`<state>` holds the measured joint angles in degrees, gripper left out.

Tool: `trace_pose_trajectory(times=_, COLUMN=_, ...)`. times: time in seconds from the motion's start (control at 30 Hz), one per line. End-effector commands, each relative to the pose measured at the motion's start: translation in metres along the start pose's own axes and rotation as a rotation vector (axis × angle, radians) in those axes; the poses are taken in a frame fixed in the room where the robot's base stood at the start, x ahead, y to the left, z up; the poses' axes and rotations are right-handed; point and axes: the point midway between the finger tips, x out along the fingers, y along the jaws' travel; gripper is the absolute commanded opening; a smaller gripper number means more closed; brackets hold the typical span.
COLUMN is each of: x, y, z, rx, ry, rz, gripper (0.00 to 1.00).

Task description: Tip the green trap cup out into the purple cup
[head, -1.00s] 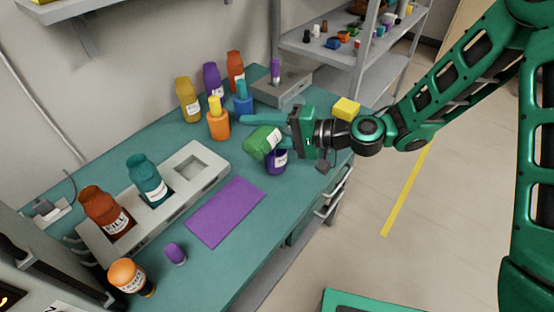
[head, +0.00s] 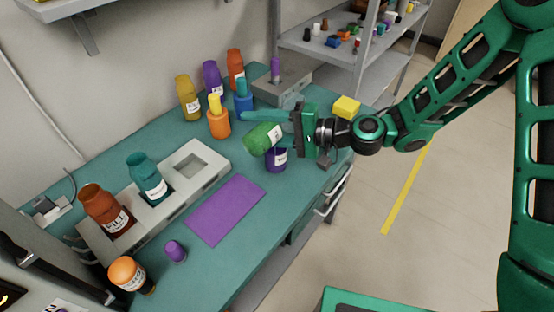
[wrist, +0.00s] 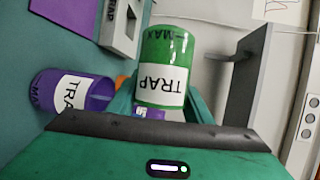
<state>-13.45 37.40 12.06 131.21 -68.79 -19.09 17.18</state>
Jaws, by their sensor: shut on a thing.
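The green trap cup (head: 261,139) is held tilted well over on its side, above and slightly left of the purple cup (head: 275,160). My gripper (wrist: 160,108) is shut on the green cup, which sits between its teal fingers in the wrist view (wrist: 165,52). The purple cup stands upright on the bench, its upper part partly covered by the green cup in the head view. It also shows at the left of the wrist view (wrist: 52,88), with a TRAP label. The inside of the green cup is hidden, and no particles are seen falling.
A purple mat (head: 225,210) lies left of the cups. A grey holder (head: 212,160) carries teal and red bottles. Several bottles, including an orange one with a yellow top (head: 219,124), stand behind. A yellow block (head: 346,107) lies near the bench's right end.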

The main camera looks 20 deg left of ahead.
Motion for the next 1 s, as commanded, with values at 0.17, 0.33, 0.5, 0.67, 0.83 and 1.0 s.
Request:
trace_pose_trajectory(times=0.17, x=-0.0007, y=0.0001, z=-0.0009, rx=0.019, ry=-0.002, rz=-0.007, gripper=0.23)
trace_pose_trajectory(times=0.33, x=-0.0012, y=-0.0003, z=-0.0016, rx=0.036, ry=-0.004, rz=-0.015, gripper=0.23)
trace_pose_trajectory(times=0.5, x=-0.0015, y=-0.0008, z=-0.0021, rx=0.053, ry=-0.008, rz=-0.022, gripper=0.23)
trace_pose_trajectory(times=0.67, x=-0.0015, y=-0.0012, z=-0.0023, rx=0.069, ry=-0.011, rz=-0.029, gripper=0.22)
trace_pose_trajectory(times=0.83, x=-0.0016, y=-0.0013, z=-0.0025, rx=0.087, ry=-0.014, rz=-0.036, gripper=0.22)
trace_pose_trajectory(times=1.0, x=-0.0018, y=-0.0015, z=-0.0031, rx=0.103, ry=-0.016, rz=-0.042, gripper=0.22)
